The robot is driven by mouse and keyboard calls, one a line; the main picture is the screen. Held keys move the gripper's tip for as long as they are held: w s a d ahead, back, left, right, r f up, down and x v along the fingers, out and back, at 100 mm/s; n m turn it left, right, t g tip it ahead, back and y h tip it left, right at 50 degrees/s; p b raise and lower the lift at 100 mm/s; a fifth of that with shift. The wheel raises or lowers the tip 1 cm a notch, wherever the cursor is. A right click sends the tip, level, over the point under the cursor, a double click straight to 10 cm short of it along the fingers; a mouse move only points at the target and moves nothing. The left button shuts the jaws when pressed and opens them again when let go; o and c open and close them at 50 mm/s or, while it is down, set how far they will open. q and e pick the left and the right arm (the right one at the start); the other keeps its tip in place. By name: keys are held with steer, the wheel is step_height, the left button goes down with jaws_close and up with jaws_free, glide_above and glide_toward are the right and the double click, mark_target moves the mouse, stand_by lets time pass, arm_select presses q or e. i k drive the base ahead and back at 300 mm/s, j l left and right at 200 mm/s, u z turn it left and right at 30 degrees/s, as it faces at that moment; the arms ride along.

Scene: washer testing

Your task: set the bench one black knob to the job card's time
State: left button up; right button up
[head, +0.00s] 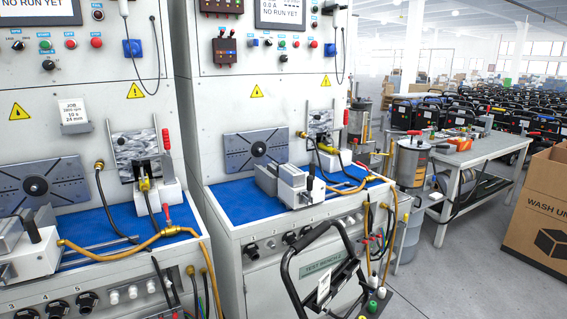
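A white job card (72,112) hangs on the left bench's upright panel (60,150). It reads "JOB", a small line hard to read, then what looks like "10 s" and "24 mm". Two black knobs are on this panel: an upper one (18,45) at the far left and a lower one (48,64) beneath the coloured buttons. Their pointer settings are too small to read. More black knobs (87,301) sit on the bench's lower front. The screen (38,10) above says "NO RUN YET". Neither of my grippers is in view.
A second bench (290,225) with a blue top stands to the right, its plate partly legible as "TEST BENCH". A black tubular handle (318,226) rises in front of it. Hoses hang off both benches. A cardboard box (540,205) stands at right; grey floor (455,285) is clear before it.

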mark_target(48, 65)
steer(key=u, duration=1.25)
steer(key=i+j, duration=0.35)
steer(key=i+j+z, duration=0.45)
steer(key=j, duration=0.35)
steer(key=i, duration=0.1)
